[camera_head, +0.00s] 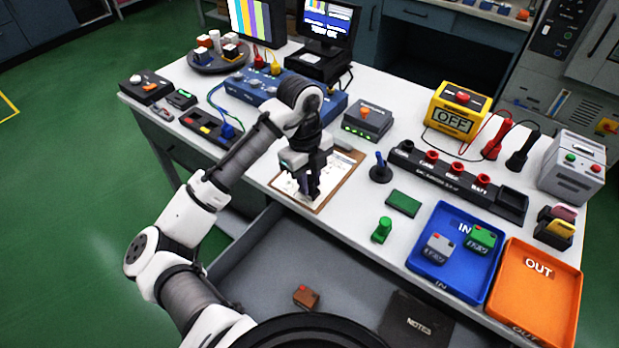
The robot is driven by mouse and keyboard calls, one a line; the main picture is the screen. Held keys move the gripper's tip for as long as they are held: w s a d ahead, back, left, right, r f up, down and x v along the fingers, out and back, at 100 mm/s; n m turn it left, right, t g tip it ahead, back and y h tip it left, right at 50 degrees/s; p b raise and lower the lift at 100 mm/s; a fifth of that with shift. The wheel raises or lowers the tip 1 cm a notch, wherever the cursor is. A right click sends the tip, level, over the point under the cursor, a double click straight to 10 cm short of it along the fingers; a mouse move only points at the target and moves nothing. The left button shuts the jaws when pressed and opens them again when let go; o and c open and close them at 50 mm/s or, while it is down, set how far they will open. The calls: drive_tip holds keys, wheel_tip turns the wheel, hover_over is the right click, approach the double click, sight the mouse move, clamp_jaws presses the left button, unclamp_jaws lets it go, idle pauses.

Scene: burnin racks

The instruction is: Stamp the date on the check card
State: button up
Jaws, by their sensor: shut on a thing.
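The check card (341,171) is a white sheet on a brown clipboard (322,204), lying on the white bench. My gripper (309,193) points down over the card's lower left part. It is shut on a small dark thing, mostly hidden by the fingers; I cannot tell what it is, or whether it touches the card. A green stamp-like piece (382,230) stands on the bench to the right, near its front edge. A flat green pad (403,203) lies beside it.
A blue pen in a dark holder (381,170) stands right of the clipboard. A blue IN tray (449,276) holds two small blocks, and an orange OUT tray (541,286) is empty. Behind my arm is a blue device (262,92). An open drawer (285,262) lies below the bench edge.

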drive_tip(key=shift+f, duration=0.45)
idle(1.2)
drive_tip(key=shift+r, duration=0.1)
wheel_tip(320, 180, up, 7)
drive_tip(key=p, duration=0.6)
idle(0.8)
